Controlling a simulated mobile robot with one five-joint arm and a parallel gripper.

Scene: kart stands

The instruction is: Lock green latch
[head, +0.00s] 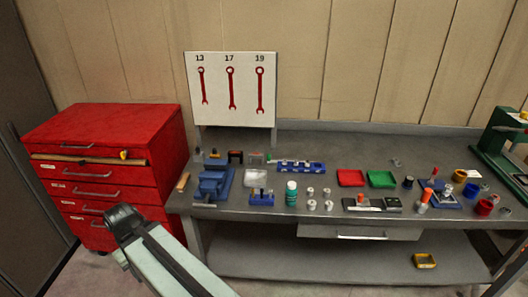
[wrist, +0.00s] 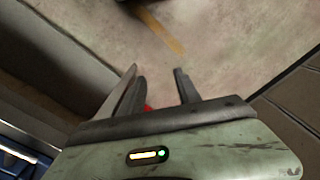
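No part is clearly recognisable as the green latch. A blue fixture (head: 301,167) lies near the back of the grey workbench (head: 240,213), with a small green piece at its left end; I cannot tell whether that is the latch or how it is set. My gripper points down toward the floor in front of the bench, away from the bench top. In the wrist view, its two dark fingers (wrist: 157,78) stand apart with clear space between them. A small red patch shows by the left finger, too little to identify.
A red drawer cabinet (head: 105,150) stands left of the bench. The bench top holds a blue vise (head: 213,186), a red tray (head: 350,178), a green tray (head: 381,179), a teal bottle (head: 291,191) and several small parts. A green machine (head: 503,145) stands at right.

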